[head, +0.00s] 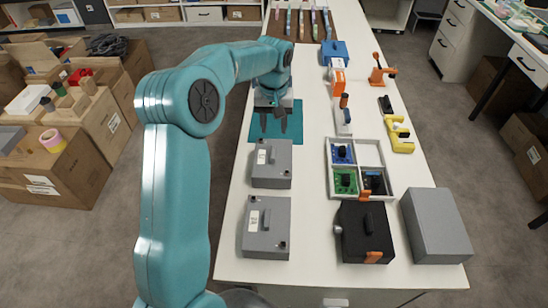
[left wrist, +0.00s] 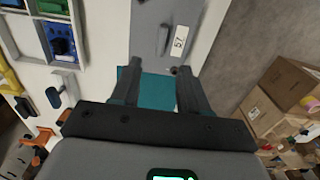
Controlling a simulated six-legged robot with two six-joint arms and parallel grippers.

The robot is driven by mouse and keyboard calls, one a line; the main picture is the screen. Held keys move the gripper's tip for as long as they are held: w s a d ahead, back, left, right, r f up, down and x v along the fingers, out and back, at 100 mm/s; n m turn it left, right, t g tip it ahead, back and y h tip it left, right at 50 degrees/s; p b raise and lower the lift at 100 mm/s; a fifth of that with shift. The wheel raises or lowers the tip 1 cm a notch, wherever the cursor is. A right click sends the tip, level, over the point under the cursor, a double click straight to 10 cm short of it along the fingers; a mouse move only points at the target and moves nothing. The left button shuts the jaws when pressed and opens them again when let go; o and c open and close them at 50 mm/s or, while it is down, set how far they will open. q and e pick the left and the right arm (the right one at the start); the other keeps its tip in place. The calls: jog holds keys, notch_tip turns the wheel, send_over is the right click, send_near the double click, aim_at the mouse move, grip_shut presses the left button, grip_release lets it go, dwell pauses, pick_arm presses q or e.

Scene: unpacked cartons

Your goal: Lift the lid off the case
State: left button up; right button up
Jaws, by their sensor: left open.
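A grey case (head: 271,175) with a pale label and a small dark knob at one corner stands on the white table. Its grey top, with a raised handle and a label reading 57, shows in the left wrist view (left wrist: 150,30). A similar grey case (head: 264,243) stands nearer. A black case (head: 377,216) with orange latches stands to its right. My left gripper (head: 273,130) points down over a teal mat (head: 293,117), just beyond the farther grey case. Its fingers (left wrist: 159,72) are apart with nothing between them. My right gripper is out of view.
A divided tray (head: 361,139) with coloured parts stands right of the cases. A plain grey box (head: 436,225) is at the near right. A yellow tool (head: 400,135) and an orange robot model (head: 379,72) lie beyond. Cartons (head: 60,165) stand on the floor at left.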

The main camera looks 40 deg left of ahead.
pick_arm(q)
send_over(273, 153)
jog(key=f, duration=0.5)
jog(key=shift+w+a+f, duration=0.15)
jog(key=shift+a+f, duration=0.1)
jog(key=shift+f, duration=0.05)
jog(key=shift+d+f, duration=0.15)
jog(key=shift+f, duration=0.1)
jog(key=shift+d+f, duration=0.1)
jog(key=shift+d, duration=0.05)
notch_tip(273, 153, down, 5)
jog(key=shift+f+p, duration=0.1)
jog(key=shift+p, duration=0.6)
jog(key=shift+s, duration=0.2)
jog(key=shift+w, duration=0.1)
grip_shut()
